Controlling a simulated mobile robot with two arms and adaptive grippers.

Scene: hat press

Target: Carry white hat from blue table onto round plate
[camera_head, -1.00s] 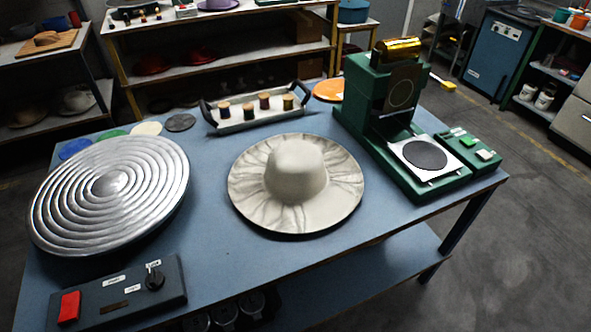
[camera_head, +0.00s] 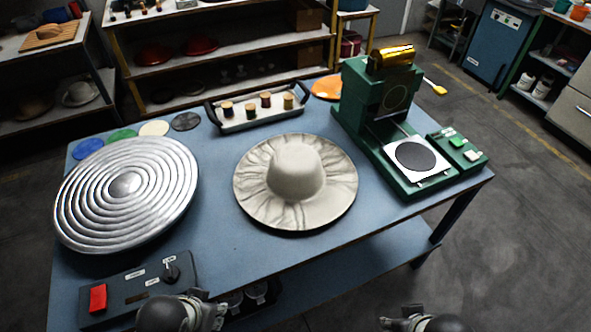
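The white hat (camera_head: 297,178), with a wide wrinkled brim, sits crown up in the middle of the blue table (camera_head: 225,245). The round plate (camera_head: 128,192), silvery with concentric rings, is on the left of the same table, apart from the hat. My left gripper (camera_head: 205,307) shows at the bottom edge, in front of the control box and well short of the hat. My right gripper (camera_head: 400,321) shows at the bottom right, in front of the table. Both are partly cut off by the frame, and I cannot see whether their fingers are apart. Neither touches the hat.
A control box (camera_head: 140,287) with a red switch and a dark knob lies at the near left. A green press (camera_head: 378,125) stands right of the hat. A tray (camera_head: 259,118) with several spools is behind it. Bare tabletop separates the hat and round plate.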

